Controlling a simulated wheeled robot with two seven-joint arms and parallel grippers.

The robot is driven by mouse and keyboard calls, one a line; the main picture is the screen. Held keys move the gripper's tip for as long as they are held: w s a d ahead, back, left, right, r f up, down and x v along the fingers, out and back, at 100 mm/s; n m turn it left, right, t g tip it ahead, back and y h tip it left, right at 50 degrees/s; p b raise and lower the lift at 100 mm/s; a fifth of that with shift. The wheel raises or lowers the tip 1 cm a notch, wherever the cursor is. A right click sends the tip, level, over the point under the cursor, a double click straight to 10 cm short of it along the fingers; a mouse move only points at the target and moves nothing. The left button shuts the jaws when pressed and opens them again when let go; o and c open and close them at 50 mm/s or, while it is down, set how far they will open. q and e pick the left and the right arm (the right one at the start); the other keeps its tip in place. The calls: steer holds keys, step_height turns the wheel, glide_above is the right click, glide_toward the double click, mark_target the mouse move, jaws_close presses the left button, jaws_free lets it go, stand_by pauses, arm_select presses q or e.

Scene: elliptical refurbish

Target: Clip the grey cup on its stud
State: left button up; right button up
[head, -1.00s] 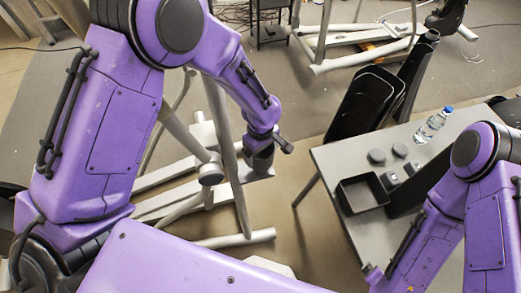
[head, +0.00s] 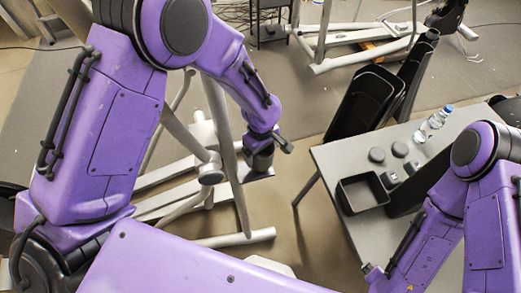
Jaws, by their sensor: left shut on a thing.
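My left gripper (head: 260,158) hangs at the end of the purple left arm, beside the grey tubes of the elliptical (head: 222,150). It is shut on a small dark grey thing, which I take to be the grey cup; gripper and wrist largely hide it. The gripper is just right of an upright tube and over a flat grey plate (head: 262,174) of the frame. I cannot make out the stud, nor whether the cup touches it. A round grey joint cap (head: 211,177) sits to the left of the gripper.
Bare floor lies between the elliptical and table.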

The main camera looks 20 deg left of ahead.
arm_select(q)
steer(key=shift+f, duration=0.8)
stand_by(0.7)
steer(key=shift+r, duration=0.1)
steer(key=shift+f, duration=0.6)
stand_by(1.1)
steer(key=o, duration=0.8)
steer(key=shift+w+r, duration=0.1)
